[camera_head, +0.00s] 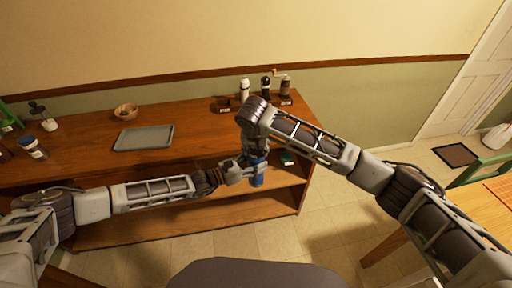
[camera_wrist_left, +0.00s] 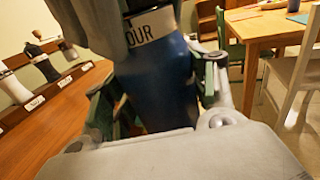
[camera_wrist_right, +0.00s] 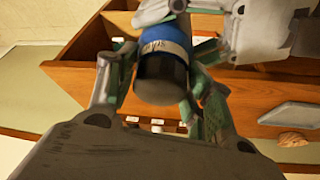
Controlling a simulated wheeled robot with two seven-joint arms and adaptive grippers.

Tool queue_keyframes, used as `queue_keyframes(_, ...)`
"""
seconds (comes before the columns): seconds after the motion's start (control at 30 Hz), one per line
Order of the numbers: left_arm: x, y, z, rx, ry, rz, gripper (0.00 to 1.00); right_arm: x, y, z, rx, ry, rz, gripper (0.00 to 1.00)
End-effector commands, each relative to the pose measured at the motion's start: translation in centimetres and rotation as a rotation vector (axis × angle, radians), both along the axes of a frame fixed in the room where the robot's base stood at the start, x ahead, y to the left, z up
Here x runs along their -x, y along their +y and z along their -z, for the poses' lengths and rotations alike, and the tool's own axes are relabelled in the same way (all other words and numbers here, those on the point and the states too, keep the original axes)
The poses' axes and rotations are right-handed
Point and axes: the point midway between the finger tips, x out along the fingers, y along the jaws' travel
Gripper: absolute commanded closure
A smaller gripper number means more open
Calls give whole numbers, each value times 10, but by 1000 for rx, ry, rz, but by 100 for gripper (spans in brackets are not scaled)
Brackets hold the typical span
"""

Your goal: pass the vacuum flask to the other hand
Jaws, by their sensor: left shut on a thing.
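The vacuum flask (camera_head: 258,179) is blue with a dark end and a pale lettered band. It is held in the air in front of the shelf unit. My left gripper (camera_head: 243,171) is shut on it from the left; in the left wrist view the blue body of the flask (camera_wrist_left: 158,85) fills the space between the fingers. My right gripper (camera_wrist_right: 160,88) is around the flask's dark end (camera_wrist_right: 161,78), with one finger on each side. Its fingers look spread and open; contact is hard to tell. In the head view my right arm hides its fingers.
A jar (camera_head: 32,147) stands at the left. A wooden table (camera_head: 430,235) is at the right.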

Motion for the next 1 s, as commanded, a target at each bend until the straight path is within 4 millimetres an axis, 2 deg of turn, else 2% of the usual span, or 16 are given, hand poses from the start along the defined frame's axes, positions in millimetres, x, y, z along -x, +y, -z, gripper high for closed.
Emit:
queue_keyframes(0.03, 0, 0, -2, 2, -2, 0, 83, 0, 0, 0, 0, 0, 0, 60)
queue_keyframes(0.27, -1, 0, -2, 2, -2, 0, 83, 0, 0, 0, 0, 0, 0, 89)
queue_keyframes(0.3, -1, 0, -2, 2, -2, 0, 42, 0, 0, -1, -1, -2, 0, 92)
queue_keyframes(0.5, 0, 0, -1, 1, -2, 0, 18, 0, 0, -1, -1, -2, 0, 92)
queue_keyframes(1.0, 2, 3, 0, -1, 1, -1, 18, 0, 0, -1, -1, -2, 0, 92)
